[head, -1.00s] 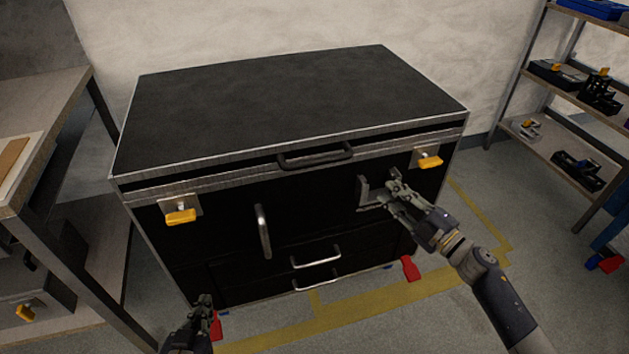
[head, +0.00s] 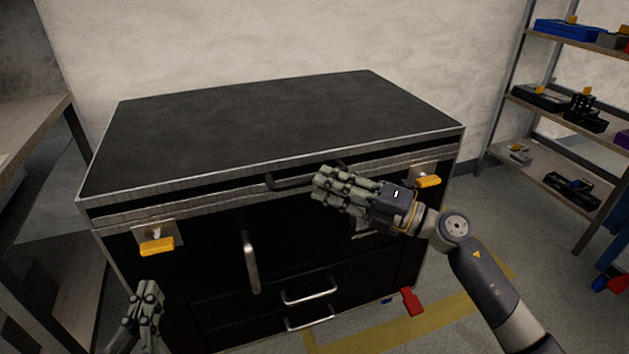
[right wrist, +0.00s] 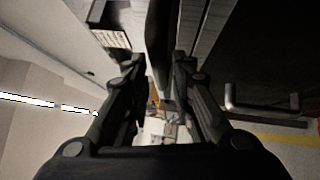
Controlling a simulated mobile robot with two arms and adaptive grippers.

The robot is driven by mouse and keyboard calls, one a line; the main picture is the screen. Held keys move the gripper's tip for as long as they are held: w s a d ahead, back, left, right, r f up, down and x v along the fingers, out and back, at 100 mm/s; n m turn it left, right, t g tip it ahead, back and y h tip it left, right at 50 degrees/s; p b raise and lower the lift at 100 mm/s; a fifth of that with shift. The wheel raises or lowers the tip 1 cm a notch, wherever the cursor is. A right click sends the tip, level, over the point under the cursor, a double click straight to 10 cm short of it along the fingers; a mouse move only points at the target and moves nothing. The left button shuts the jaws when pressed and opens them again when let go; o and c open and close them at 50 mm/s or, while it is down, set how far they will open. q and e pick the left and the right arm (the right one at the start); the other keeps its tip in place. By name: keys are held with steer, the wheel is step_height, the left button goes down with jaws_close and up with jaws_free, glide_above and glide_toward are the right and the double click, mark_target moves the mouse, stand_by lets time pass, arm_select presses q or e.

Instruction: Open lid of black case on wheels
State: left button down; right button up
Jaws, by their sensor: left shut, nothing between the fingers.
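The black case (head: 270,125) stands against the wall with its lid down. A dark lid handle (head: 287,182) sits at the middle of the lid's front edge, partly hidden by my right gripper. My right gripper (head: 325,188) is in front of this handle, fingers pointing left. In the right wrist view its fingers (right wrist: 160,75) are apart, with a dark bar (right wrist: 158,40) between or just beyond them; I cannot tell whether they touch it. My left gripper (head: 150,288) is shut and empty, low at the left in front of the case.
Yellow latches sit at the front left (head: 157,246) and front right (head: 428,181). A vertical metal handle (head: 250,263) and drawer handles (head: 310,292) stick out from the front. A table (head: 40,130) stands at the left, shelves (head: 560,110) at the right. Red caster pedal (head: 411,302) low right.

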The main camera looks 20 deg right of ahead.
arm_select(q)
steer(key=shift+r+t, duration=0.3)
steer(key=shift+r, duration=0.15)
arm_select(e)
steer(key=shift+x, duration=1.7)
jaws_close()
arm_select(q)
steer(key=shift+d, duration=0.1)
